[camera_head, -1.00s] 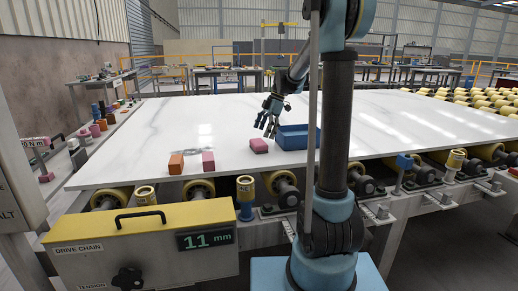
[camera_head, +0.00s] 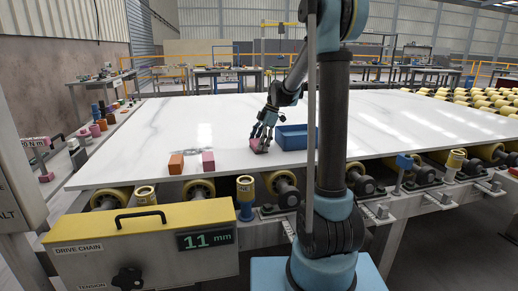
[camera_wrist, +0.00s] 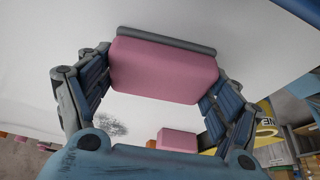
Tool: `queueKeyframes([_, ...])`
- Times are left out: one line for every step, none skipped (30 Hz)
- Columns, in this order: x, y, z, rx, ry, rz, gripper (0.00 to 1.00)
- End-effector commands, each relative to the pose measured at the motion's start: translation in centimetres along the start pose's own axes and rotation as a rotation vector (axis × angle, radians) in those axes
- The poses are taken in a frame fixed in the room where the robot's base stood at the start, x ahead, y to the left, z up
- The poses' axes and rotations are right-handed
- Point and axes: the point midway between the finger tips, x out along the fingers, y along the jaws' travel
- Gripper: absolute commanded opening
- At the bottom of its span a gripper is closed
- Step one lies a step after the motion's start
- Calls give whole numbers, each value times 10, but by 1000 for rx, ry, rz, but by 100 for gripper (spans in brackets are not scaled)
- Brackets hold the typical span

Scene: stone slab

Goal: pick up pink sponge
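The pink sponge (camera_head: 260,149) lies on the white slab, just left of the blue bin (camera_head: 292,137). My gripper (camera_head: 262,141) is down over the sponge, with fingers reaching to its sides. In the wrist view, the sponge (camera_wrist: 165,72) fills most of the space between the fingers of my gripper (camera_wrist: 163,80). The finger pads stand close along its left and right sides; firm contact cannot be made out. A dark grey strip runs along the sponge's far edge. The sponge's underside is hidden.
An orange block (camera_head: 176,163) and an upright pink block (camera_head: 208,160) stand at the slab's front left. The wrist view shows another pink block (camera_wrist: 178,140) beyond my fingers. Yellow rollers (camera_head: 470,105) lie at right.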

Motion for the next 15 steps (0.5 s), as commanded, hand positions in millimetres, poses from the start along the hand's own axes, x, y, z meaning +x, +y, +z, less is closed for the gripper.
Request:
queueKeyframes([0,0,0,0,0,0,67])
queueKeyframes([0,0,0,0,0,0,67])
queueKeyframes([0,0,0,0,0,0,67])
queueKeyframes([0,0,0,0,0,0,67])
queueKeyframes([0,0,0,0,0,0,67])
queueKeyframes([0,0,0,0,0,0,67])
queueKeyframes([0,0,0,0,0,0,67])
queueKeyframes([0,0,0,0,0,0,67])
queueKeyframes([-1,0,0,0,0,0,66])
queueKeyframes([-2,0,-1,0,0,0,66])
queueKeyframes([-3,0,-1,0,0,0,66])
queueKeyframes([-6,0,-2,0,0,0,66])
queueKeyframes([-9,0,-4,0,0,0,66])
queueKeyframes([-12,0,-5,0,0,0,66])
queueKeyframes([-17,0,-7,0,0,0,66])
